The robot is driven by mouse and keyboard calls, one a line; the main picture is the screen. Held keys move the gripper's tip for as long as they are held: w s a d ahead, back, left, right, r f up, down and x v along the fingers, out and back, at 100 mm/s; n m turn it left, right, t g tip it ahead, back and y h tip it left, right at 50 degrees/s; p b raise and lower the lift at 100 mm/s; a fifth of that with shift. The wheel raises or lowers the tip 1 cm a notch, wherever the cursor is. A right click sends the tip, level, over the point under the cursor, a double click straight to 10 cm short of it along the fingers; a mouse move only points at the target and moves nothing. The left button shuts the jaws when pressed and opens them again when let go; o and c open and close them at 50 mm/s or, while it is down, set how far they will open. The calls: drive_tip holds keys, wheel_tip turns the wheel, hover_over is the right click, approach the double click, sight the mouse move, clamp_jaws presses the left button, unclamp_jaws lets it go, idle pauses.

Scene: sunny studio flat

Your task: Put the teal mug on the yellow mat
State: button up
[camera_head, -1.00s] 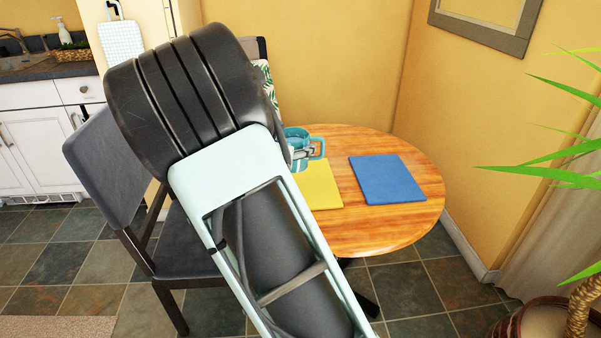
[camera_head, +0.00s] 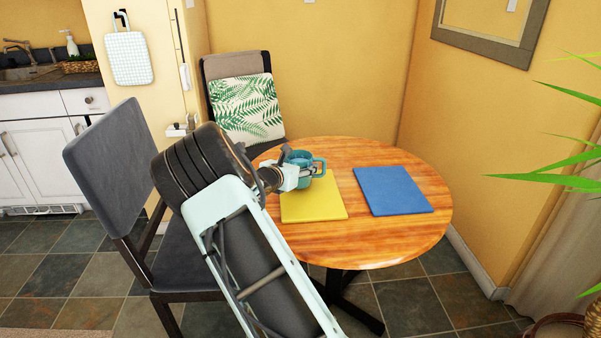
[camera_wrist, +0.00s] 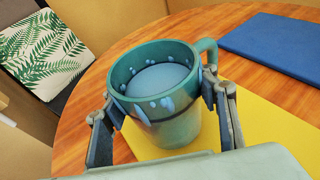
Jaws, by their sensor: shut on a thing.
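The teal mug (camera_head: 301,160) is upright at the back edge of the yellow mat (camera_head: 318,202), with its handle toward the right. In the wrist view the mug (camera_wrist: 170,132) has a pale blue inside with lighter drop-like marks. My gripper (camera_head: 296,172) is shut on the mug, with one finger on each side of it. The yellow mat also shows in the wrist view (camera_wrist: 270,140), under and to the right of the mug. I cannot tell whether the mug's base touches the mat or is slightly above it.
A blue mat (camera_head: 394,190) lies to the right on the round wooden table (camera_head: 420,240). A dark chair (camera_head: 110,165) stands at the left, and another with a leaf-patterned cushion (camera_head: 246,108) stands behind the table. A plant (camera_head: 560,180) reaches in at the right.

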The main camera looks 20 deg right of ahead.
drive_tip(key=shift+f, duration=0.7)
drive_tip(key=shift+f, duration=0.1)
drive_tip(key=o, duration=1.7)
drive_tip(key=shift+f, duration=0.1)
drive_tip(key=shift+o, duration=0.2)
drive_tip(key=p+v, duration=0.2)
drive_tip(key=v, duration=1)
drive_tip(key=shift+a, duration=0.1)
